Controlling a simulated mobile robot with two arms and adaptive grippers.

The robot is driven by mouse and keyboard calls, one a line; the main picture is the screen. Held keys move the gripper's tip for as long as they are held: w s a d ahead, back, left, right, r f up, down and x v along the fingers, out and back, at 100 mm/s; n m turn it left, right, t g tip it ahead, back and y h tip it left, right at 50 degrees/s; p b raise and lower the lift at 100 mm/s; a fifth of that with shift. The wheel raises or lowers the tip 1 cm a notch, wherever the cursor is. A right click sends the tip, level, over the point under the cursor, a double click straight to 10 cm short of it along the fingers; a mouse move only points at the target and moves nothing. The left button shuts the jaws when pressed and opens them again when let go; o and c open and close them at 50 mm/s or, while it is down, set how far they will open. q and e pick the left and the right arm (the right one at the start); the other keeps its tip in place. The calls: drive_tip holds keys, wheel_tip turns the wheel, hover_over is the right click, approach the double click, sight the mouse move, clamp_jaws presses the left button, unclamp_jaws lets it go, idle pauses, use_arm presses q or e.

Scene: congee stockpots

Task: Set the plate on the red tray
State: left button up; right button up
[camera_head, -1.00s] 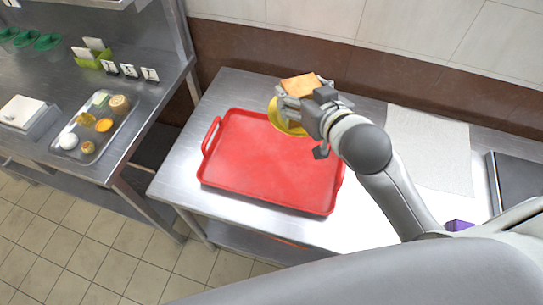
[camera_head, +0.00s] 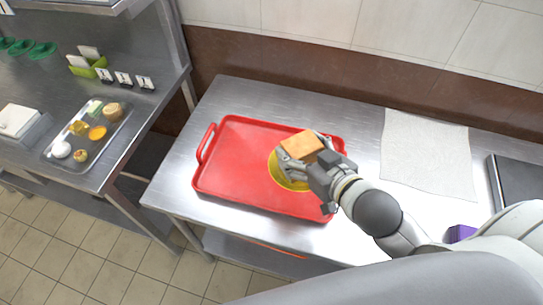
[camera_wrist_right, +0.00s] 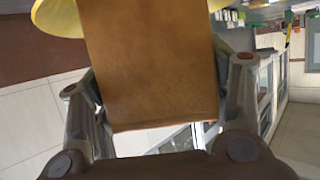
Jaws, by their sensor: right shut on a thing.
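The round yellow plate (camera_head: 285,178) is over the right part of the red tray (camera_head: 237,178); I cannot tell if it touches the tray. A brown, bread-like block (camera_head: 302,146) sits above the plate and covers part of it. My left gripper is out of view.
The tray lies on a steel table (camera_head: 260,98). A pale cloth (camera_head: 428,150), a dark flat object (camera_head: 520,185) and a purple block (camera_head: 460,233) are to the right. A side counter at left holds a metal tray (camera_head: 108,128) of food. The tray's left part is clear.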

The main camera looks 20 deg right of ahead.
drive_tip(key=x, duration=0.4)
drive_tip(key=p+x, duration=0.1)
drive_tip(key=x, duration=0.2)
drive_tip(key=shift+s+a, duration=0.1)
drive_tip(key=shift+a, duration=0.25)
drive_tip(key=w+f, duration=0.1)
drive_tip(key=f, duration=0.1)
drive_tip(key=w+a+f, duration=0.1)
drive_tip(key=w+f, duration=0.1)
drive_tip(key=f, duration=0.1)
drive_tip(key=w+f, duration=0.1)
drive_tip(key=f, duration=0.2)
drive_tip(key=shift+w+a+f+p, duration=0.15)
drive_tip(key=shift+a+p, duration=0.05)
drive_tip(key=shift+p, duration=0.1)
drive_tip(key=shift+f, duration=0.35)
drive_tip(key=shift+f, duration=0.1)
drive_tip(key=o, duration=1.1)
